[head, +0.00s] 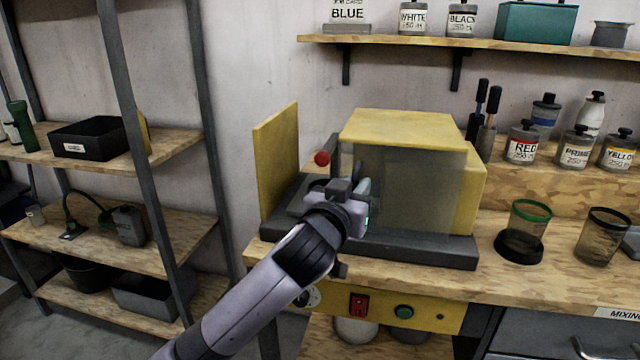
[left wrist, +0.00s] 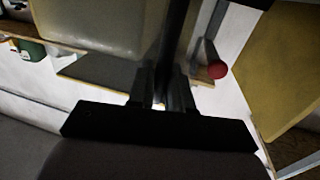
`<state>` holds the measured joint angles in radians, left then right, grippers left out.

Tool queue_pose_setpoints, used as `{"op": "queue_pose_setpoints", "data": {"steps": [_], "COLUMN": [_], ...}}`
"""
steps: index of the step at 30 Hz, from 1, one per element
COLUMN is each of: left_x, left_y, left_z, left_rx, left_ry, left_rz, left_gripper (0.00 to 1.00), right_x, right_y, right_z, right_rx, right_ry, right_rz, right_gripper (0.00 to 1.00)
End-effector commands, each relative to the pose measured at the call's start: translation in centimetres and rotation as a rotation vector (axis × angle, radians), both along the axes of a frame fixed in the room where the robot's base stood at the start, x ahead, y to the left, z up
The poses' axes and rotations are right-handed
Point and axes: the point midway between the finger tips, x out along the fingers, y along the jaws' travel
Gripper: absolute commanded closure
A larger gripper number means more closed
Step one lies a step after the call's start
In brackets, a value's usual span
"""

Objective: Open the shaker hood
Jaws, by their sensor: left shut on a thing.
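The shaker stands on the wooden bench, with a dark base (head: 420,245) and a yellow hood (head: 405,128) with a see-through front panel (head: 410,190). A gap lies between the hood and the upright yellow side panel (head: 275,160) at its left. My left gripper (head: 360,195) is at the hood's left front edge. In the left wrist view its fingers (left wrist: 165,90) are shut on a dark upright bar (left wrist: 175,45), which looks like the hood's handle. A red knob (head: 322,158) is just behind the gripper; it also shows in the left wrist view (left wrist: 217,71). My right gripper is out of view.
A red switch (head: 358,304) and a green button (head: 404,312) sit on the yellow panel below the bench. Cups, including a green-rimmed one (head: 530,225), and labelled jars stand right of the shaker. A wall shelf (head: 480,44) hangs above; a rack stands at left.

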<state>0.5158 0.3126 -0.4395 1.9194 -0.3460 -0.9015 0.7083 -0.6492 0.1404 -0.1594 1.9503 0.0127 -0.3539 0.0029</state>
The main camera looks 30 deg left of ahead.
Motion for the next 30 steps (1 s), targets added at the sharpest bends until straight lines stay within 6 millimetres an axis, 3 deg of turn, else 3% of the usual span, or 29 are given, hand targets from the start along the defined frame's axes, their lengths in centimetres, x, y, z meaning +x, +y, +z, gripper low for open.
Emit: {"op": "queue_pose_setpoints", "data": {"steps": [6, 12, 28, 29, 30], "left_x": [0.9, 1.3, 1.5, 1.5, 1.5], "left_y": [-3.8, -5.6, -6.3, -6.3, -6.3], "left_z": [-0.1, -0.1, 0.0, 0.0, 0.0], "left_rx": [-0.004, -0.001, 0.001, 0.001, 0.001], "left_ry": [0.001, 0.0, -0.001, -0.001, -0.001], "left_rz": [-0.003, -0.002, -0.002, -0.002, -0.002], "left_gripper": [1.0, 1.0, 1.0, 0.74, 0.65], "right_x": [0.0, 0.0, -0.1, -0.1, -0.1], "right_y": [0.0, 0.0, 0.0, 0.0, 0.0], "right_z": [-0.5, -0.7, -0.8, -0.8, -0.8], "right_rx": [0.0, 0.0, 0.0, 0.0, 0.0], "right_ry": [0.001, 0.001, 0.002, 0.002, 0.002], "right_rz": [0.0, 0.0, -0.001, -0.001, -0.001], "right_gripper": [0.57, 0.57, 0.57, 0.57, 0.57]}}
